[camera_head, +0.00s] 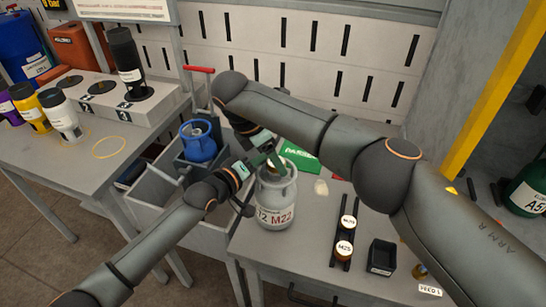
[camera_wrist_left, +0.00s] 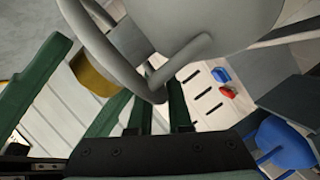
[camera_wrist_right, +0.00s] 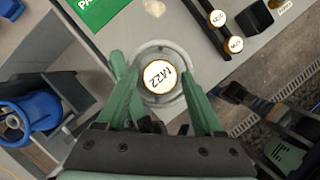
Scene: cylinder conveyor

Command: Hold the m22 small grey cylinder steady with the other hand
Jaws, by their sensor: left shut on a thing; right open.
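The small grey cylinder (camera_head: 275,212), marked M22, stands upright on the grey table in the head view. In the right wrist view its round cap (camera_wrist_right: 160,77), lettered M22, shows from above. My right gripper (camera_wrist_right: 158,85) is open, with a finger on either side of the cap; it comes down from above in the head view (camera_head: 274,158). My left gripper (camera_head: 254,168) is at the cylinder's upper left side. In the left wrist view my left gripper (camera_wrist_left: 157,98) is shut on the cylinder's handle collar (camera_wrist_left: 185,55). The fingertips are partly hidden in the head view.
A black rack (camera_head: 335,240) with two labelled pieces and a black box (camera_head: 381,257) stand right of the cylinder. Several bottles stand on the left table.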

